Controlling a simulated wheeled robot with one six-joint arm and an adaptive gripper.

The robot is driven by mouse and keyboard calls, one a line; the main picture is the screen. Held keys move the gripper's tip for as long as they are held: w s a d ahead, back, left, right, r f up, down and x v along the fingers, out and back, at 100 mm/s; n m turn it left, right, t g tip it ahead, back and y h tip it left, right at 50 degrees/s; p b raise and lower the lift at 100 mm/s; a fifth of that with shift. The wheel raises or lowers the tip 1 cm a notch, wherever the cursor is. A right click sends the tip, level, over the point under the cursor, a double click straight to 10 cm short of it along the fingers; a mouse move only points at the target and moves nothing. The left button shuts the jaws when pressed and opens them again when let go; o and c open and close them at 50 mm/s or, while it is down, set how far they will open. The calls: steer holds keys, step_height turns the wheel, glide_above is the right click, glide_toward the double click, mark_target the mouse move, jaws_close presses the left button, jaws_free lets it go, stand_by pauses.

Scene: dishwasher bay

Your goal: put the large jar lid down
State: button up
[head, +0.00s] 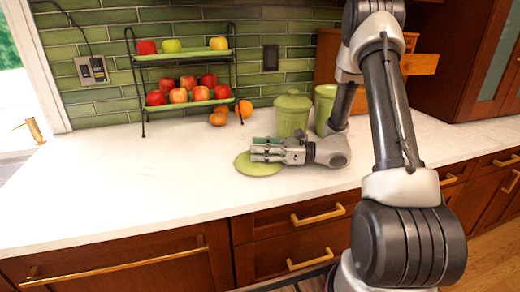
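The large jar lid is a flat, round, light-green disc (258,168) low over the white counter, left of the jars. I cannot tell whether it rests on the counter or is slightly above it. My gripper (262,150) lies roughly level across the lid's top, fingers pointing left, and hides its middle and any knob. The gap between the fingers is too small to read, so I cannot tell whether they grip the lid. A green jar (292,118) stands just behind the gripper. Another green jar (323,106) stands to its right, partly behind my arm.
The counter (130,185) is clear to the left and in front. A two-tier black rack with green trays (188,104) holds apples at the back. Several orange fruits (244,108) lie beside it. A wooden box (328,58) stands behind the jars.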

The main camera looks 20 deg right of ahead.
steer(key=shift+o, duration=0.4)
steer(key=shift+r, duration=0.15)
steer(key=v, duration=1.1)
steer(key=shift+s+d, duration=0.1)
steer(key=shift+d, duration=0.2)
steer(key=s+a+r+n+g+h, duration=0.3)
steer(key=s+r+n+g, duration=0.1)
steer(key=s+n, duration=0.25)
steer(key=s+a+r+n+g+h, duration=0.25)
steer(key=s+n+g, duration=0.2)
steer(key=s, duration=0.25)
steer(key=s+d+r+n+t+h, duration=0.6)
steer(key=s+d+r+n+h, duration=0.2)
steer(key=n+h, duration=0.3)
steer(key=shift+s+d+r, duration=0.15)
steer(key=shift+s+d, duration=0.15)
steer(key=shift+d, duration=0.4)
steer(key=shift+o, duration=0.4)
